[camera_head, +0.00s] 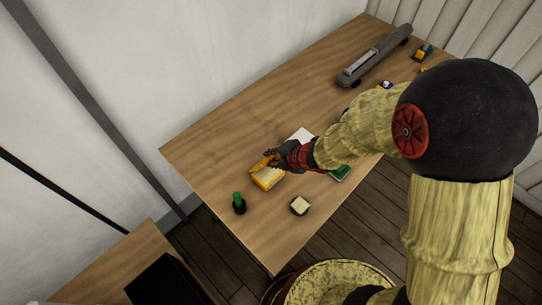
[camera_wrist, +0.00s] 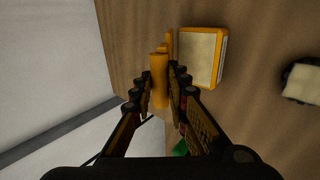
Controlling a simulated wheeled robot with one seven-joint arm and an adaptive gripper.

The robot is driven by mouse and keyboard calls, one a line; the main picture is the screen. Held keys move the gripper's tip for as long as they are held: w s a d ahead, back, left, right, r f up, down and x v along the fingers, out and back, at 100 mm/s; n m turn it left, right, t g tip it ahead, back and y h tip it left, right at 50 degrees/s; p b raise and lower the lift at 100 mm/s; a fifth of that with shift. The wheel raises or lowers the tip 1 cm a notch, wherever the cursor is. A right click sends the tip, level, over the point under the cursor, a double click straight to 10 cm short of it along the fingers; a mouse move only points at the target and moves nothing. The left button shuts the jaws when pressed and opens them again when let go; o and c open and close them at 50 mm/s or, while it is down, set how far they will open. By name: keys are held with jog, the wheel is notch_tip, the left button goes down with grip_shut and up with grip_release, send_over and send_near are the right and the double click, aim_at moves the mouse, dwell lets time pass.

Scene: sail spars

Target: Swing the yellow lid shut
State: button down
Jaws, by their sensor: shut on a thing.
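The yellow box (camera_head: 267,179) sits on the wooden table, with a pale inside or top face. In the wrist view the box (camera_wrist: 203,58) lies just right of my fingers. A yellow upright part (camera_wrist: 159,78), seemingly the lid or its handle seen nearly edge-on, stands beside the box's left edge. My gripper (camera_head: 270,161) is at the box's far side in the head view. In the wrist view my gripper (camera_wrist: 158,92) has its fingers on both sides of the yellow part, shut on it. The lid's exact angle and hinge are hard to make out.
A green-topped dark bottle (camera_head: 239,204) and a small dark block with a cream top (camera_head: 299,205) stand near the front edge. A white flat thing (camera_head: 302,135) and a green item (camera_head: 340,172) lie by my arm. A long grey holder (camera_head: 374,56) is at the back.

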jog(key=shift+s+d+f+b, duration=0.6)
jog(key=shift+s+d+f, duration=0.15)
jog(key=shift+d+f, duration=0.1)
jog(key=shift+s+d+f+b, duration=0.35)
jog(key=shift+d+f+b, duration=0.05)
jog(key=shift+f+b, duration=0.15)
jog(key=shift+s+d+f+b, duration=0.35)
jog(key=shift+f+b, duration=0.1)
jog(key=shift+f, duration=0.1)
jog(key=c, duration=1.7)
grip_release()
